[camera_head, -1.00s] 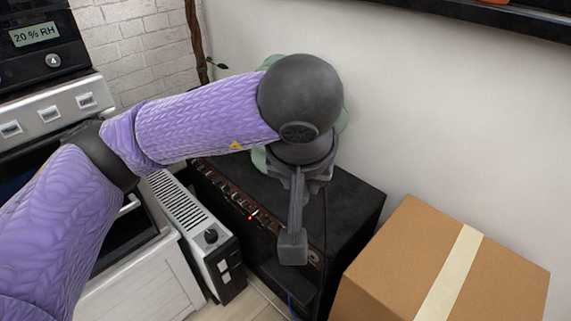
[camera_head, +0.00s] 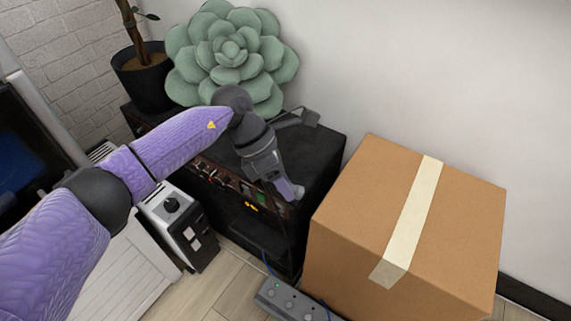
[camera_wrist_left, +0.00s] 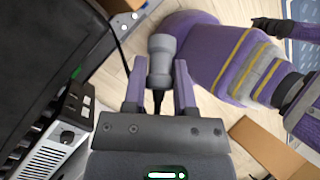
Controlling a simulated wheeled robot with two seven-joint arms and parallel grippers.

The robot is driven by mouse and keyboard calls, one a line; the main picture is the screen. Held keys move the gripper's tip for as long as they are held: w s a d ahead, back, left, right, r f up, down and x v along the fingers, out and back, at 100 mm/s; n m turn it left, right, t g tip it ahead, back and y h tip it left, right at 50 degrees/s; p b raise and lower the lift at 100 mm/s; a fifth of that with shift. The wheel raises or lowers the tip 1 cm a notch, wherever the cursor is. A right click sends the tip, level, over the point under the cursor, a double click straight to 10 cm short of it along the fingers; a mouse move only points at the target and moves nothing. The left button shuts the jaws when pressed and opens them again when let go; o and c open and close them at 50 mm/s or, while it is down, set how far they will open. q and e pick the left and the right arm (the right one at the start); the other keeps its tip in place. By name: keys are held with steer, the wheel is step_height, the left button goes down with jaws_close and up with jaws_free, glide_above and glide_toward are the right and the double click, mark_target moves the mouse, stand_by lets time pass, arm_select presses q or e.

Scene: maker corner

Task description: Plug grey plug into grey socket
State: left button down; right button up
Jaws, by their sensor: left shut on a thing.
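My left gripper (camera_head: 290,193) is over the front edge of the black amplifier, its fingers pointing down and to the right. In the left wrist view my left gripper (camera_wrist_left: 159,85) is shut on the grey plug (camera_wrist_left: 161,50), a stubby grey cylinder between its two purple fingers. A dark cord hangs at the plug's near end. In the head view the plug is too small to tell from the fingers. A grey power strip (camera_head: 288,301) with several round sockets lies on the floor, below and apart from the gripper. Which socket is the grey one cannot be told.
The black amplifier (camera_head: 318,165) carries a green succulent (camera_head: 230,50) and a potted plant (camera_head: 145,80). A taped cardboard box (camera_head: 345,220) stands right of the strip. Blue cable lies by the strip. Some wooden floor (camera_head: 225,275) is clear.

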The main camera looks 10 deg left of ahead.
arm_select(q)
steer(key=s+a+f+n+t+b, duration=0.1)
steer(key=s+a+f+n+t, duration=0.1)
steer(key=f+n+t, duration=0.3)
steer(key=s+a+f+n+t+b, duration=0.1)
steer(key=s+a+f+n+t, duration=0.2)
steer(key=f+n+t, duration=0.3)
step_height(320, 180, down, 5)
steer(key=shift+a+f+t+h+b, duration=0.15)
steer(key=shift+a+t+h+b, duration=0.15)
steer(key=shift+a+t, duration=0.35)
arm_select(e)
steer(key=shift+s+a+f, duration=0.2)
steer(key=shift+s+f, duration=0.05)
steer(key=shift+f, duration=0.4)
steer(key=shift+s+a+f, duration=0.15)
steer(key=shift+s+f, duration=0.1)
steer(key=shift+f, duration=0.35)
arm_select(q)
steer(key=shift+w+a, duration=0.1)
arm_select(e)
steer(key=shift+d, duration=0.15)
